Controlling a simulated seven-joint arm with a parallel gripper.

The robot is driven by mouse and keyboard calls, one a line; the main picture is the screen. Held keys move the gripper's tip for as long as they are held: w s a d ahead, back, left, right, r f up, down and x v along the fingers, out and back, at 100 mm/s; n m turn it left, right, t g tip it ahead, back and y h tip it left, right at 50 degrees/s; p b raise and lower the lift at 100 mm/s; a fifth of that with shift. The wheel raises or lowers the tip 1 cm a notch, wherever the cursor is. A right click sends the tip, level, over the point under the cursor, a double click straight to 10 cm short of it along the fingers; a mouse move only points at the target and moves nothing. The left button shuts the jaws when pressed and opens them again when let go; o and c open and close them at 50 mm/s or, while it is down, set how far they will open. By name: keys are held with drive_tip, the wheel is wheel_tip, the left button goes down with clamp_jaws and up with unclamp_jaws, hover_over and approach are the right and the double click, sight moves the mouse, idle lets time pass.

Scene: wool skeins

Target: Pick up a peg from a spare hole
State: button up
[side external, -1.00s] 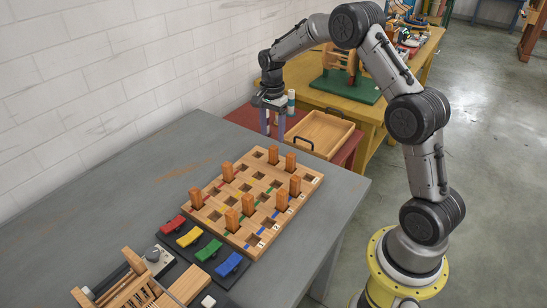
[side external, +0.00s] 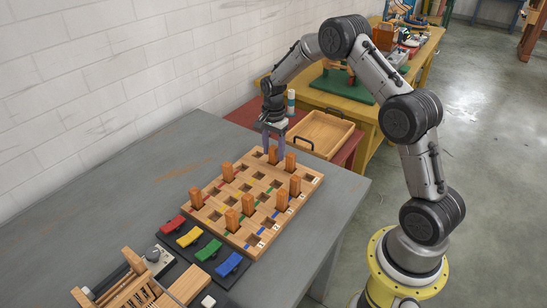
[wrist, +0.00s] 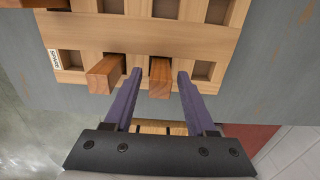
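The light wooden peg board (side external: 318,178) has rows of square holes and several orange-brown square pegs standing in it. A row labelled SPARE (wrist: 55,58) runs along its far end. Two pegs stand in that row: one peg (wrist: 160,77) lies between my fingers, and the other (wrist: 105,73) is just outside the left finger in the wrist view. My gripper (side external: 273,154) points down over this row, open, with its purple fingers on either side of the first peg. It also shows in the wrist view (wrist: 160,72), with small gaps between fingers and peg.
Red, yellow, green and blue blocks (side external: 214,250) lie on a dark tray by the board's near end. A wooden device (side external: 125,285) stands at the table's front left. A wooden tray (side external: 320,135) sits beyond the table's far edge. The grey table (side external: 130,185) left of the board is clear.

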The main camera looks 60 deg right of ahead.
clamp_jaws()
drive_tip(key=shift+r, duration=0.5)
wheel_tip(320, 180, up, 2)
drive_tip(key=shift+r, duration=0.1)
drive_tip(key=s+a+r, duration=0.2)
drive_tip(key=s+r, duration=0.4)
drive_tip(key=r, duration=0.1)
drive_tip(key=s+a+r, duration=0.2)
drive_tip(key=s+r, duration=0.5)
drive_tip(key=r, duration=0.1)
drive_tip(key=shift+a, duration=0.35)
drive_tip(key=shift+s, duration=0.1)
